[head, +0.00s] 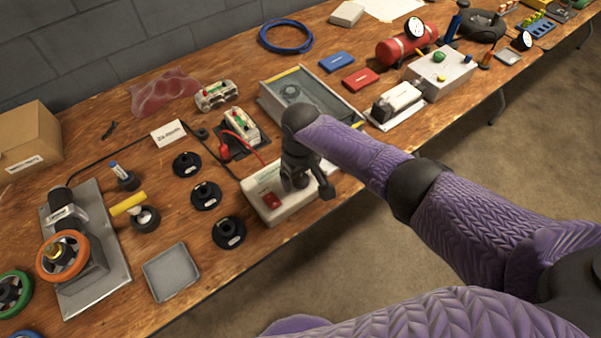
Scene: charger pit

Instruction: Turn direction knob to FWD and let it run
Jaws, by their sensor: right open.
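A pale control box (265,213) with a red rocker switch (270,201) sits at the table's front edge. My right gripper (305,186) is open and points down over the box's right part, right of the red switch. The gripper and wrist cover that part, so I cannot make out the direction knob or its marks. I cannot tell whether the fingers touch anything. A motor rig with an orange wheel (64,256) stands on a grey metal plate (98,283) at the left. My left gripper is not in view.
Several black round parts (206,196) and an empty grey tray (171,272) lie left of the box. A small device with red leads (241,128) and a glass-topped case (318,92) stand behind it. A white-based unit (398,101) is to the right.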

